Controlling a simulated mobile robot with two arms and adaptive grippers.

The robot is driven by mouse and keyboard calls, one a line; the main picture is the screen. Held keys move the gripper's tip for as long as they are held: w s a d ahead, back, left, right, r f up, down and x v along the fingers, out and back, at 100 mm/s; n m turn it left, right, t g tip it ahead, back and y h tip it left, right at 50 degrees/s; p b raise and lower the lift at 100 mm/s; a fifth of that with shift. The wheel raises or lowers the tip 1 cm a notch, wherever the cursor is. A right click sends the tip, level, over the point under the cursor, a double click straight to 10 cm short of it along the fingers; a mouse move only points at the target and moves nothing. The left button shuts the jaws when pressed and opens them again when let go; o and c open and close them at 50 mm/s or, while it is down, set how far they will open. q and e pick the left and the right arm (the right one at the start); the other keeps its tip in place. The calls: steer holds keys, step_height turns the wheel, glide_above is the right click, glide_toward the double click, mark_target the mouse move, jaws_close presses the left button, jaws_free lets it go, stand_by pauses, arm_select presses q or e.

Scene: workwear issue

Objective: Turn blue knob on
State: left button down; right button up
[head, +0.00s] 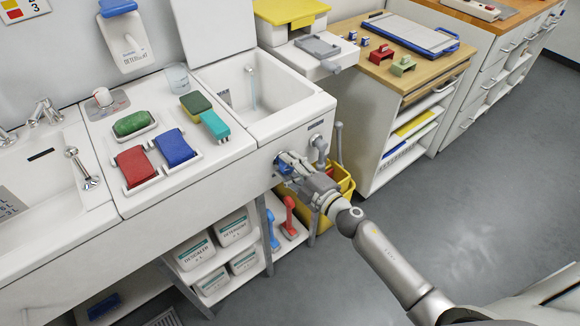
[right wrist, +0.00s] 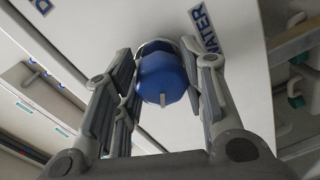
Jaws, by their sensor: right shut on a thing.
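The blue knob (right wrist: 162,80) sits on the white front panel under the sink, beside a label that reads "WATER" in the right wrist view. My right gripper (right wrist: 163,85) has its fingers closed around the sides of the knob. In the head view my right gripper (head: 287,166) is at the front panel and mostly hides the blue knob; only small blue bits show. My left gripper is not in view.
A yellow bucket (head: 345,184) stands just behind and right of my gripper. Blue and red-handled brushes (head: 289,217) hang or stand below it. The grey floor at right is clear.

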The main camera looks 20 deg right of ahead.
steer(key=shift+n, duration=0.6)
steer(key=o, duration=1)
steer(key=v, duration=1.2)
